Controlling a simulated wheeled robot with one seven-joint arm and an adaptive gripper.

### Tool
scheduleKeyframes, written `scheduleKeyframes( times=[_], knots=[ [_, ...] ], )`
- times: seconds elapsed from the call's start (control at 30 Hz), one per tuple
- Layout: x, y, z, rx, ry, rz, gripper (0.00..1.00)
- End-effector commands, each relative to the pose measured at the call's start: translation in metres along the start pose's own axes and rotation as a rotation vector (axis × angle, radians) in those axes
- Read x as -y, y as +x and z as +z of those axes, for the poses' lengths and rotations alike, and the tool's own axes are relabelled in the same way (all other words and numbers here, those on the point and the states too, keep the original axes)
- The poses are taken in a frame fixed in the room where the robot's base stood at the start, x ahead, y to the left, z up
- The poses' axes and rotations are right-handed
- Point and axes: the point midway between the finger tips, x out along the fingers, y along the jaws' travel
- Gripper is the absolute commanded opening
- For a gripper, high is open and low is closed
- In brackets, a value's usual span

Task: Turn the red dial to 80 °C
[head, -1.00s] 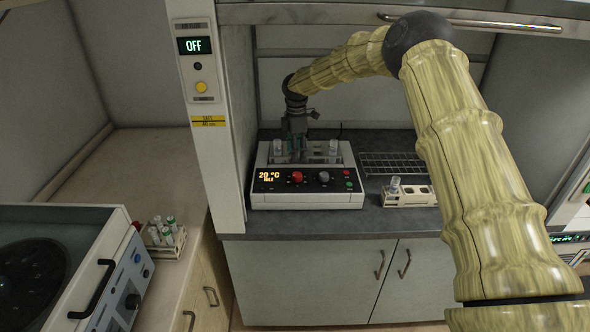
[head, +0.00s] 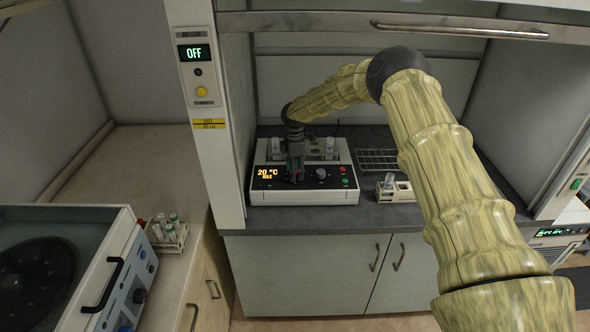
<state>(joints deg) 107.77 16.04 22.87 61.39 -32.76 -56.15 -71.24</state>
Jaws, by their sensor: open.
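The heating unit (head: 262,198) sits on the fume hood's dark worktop. Its display (head: 269,173) reads 20 °C with a smaller line, apparently IDLE, below. My gripper (head: 295,178) is open and points down at the front panel, just right of the display. The red dial, seen earlier at that spot, is hidden behind my gripper. I cannot tell whether the fingers touch it. A dark knob (head: 321,174) and a small red button (head: 343,170) show to the right on the panel.
Vials (head: 329,148) stand at the unit's back. A wire rack (head: 378,160) and a small vial holder (head: 395,191) are to its right. The hood's left post (head: 208,130) carries an OFF display. A centrifuge-like machine (head: 110,225) and a tube rack (head: 170,238) stand at lower left.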

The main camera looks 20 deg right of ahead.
Motion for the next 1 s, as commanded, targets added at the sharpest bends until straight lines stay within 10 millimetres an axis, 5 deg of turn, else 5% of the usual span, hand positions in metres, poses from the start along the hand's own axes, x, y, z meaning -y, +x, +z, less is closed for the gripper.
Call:
scheduleKeyframes(
  times=[0.1, 0.33, 1.0],
  knots=[
    [-0.0001, -0.0005, 0.0001, 0.000, 0.000, 0.000, 0.51],
    [0.0000, -0.0006, 0.0001, 0.000, 0.000, 0.000, 0.09],
    [0.0001, 0.0048, 0.0007, -0.012, 0.234, 0.000, 0.08]
  ],
)
